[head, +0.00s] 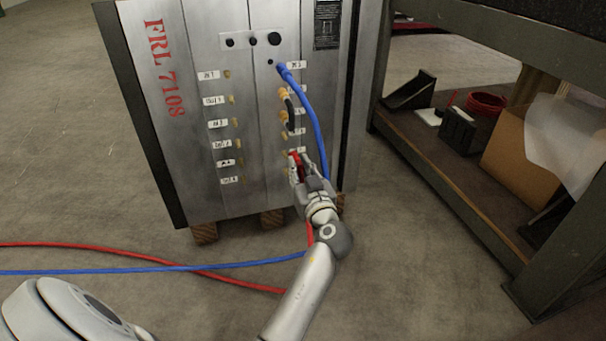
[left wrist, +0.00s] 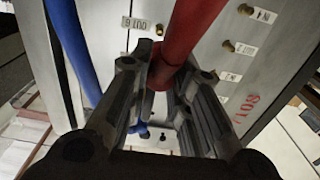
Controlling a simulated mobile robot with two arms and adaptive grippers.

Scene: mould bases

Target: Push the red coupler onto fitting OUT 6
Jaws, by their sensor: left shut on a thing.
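The red coupler (head: 294,160) is between the fingers of my left gripper (head: 298,172), at the lower right of the mould base's front in the head view. In the left wrist view the red coupler (left wrist: 160,73) lies between the two fingers, with its red hose (left wrist: 194,25) running up across the view. The brass fitting (left wrist: 159,30) beside the label OUT 6 (left wrist: 137,23) shows bare, just left of the red hose. Whether the coupler touches any fitting cannot be told. My right gripper is not in view.
The steel mould base (head: 190,190) stands on wooden blocks. A blue hose (head: 312,112) and a black jumper (head: 291,112) with orange ends occupy fittings above. Left fittings are bare. Hoses cross the floor. A bench (head: 455,200) with a cardboard box (head: 520,150) stands right.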

